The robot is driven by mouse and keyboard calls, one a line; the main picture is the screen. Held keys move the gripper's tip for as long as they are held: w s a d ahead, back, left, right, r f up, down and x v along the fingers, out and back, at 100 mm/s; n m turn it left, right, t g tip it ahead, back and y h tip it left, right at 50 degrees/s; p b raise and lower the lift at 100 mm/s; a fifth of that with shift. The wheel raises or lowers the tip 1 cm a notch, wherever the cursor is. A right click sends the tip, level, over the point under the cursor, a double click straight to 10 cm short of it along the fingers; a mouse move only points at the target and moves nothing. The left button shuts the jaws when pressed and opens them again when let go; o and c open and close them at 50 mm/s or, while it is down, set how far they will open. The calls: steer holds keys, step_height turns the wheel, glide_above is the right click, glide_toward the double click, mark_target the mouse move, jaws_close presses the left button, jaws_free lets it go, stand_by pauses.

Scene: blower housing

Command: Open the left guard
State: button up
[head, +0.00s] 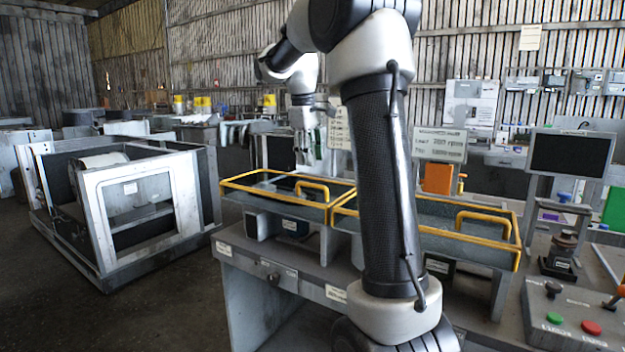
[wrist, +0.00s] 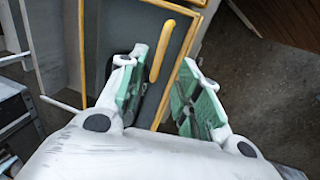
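The left guard is a clear panel in a yellow frame (head: 253,192) on the bench, lying flat and closed. Its yellow bar handle (head: 313,182) is at its right part. In the wrist view the handle (wrist: 162,50) shows beyond and between my fingertips, with the yellow frame edge (wrist: 173,88) running beside it. My gripper (head: 311,160) hangs pointing down above the guard near the handle. In the wrist view my gripper (wrist: 165,62) has its green-padded fingers spread, with nothing held between them. Whether a finger touches the guard cannot be told.
A second yellow-framed guard (head: 516,232) with its own handle (head: 485,217) adjoins on the right, partly behind my arm. A monitor (head: 570,154) and a button panel (head: 570,318) stand at right. A grey metal housing (head: 130,215) stands on the floor at left.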

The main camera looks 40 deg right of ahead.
mark_target(312, 184)
steer(key=f, duration=0.2)
steer(key=d+f, duration=0.1)
steer(key=f, duration=0.4)
steer(key=shift+w+d+f, duration=0.2)
steer(key=shift+w, duration=0.05)
jaws_close()
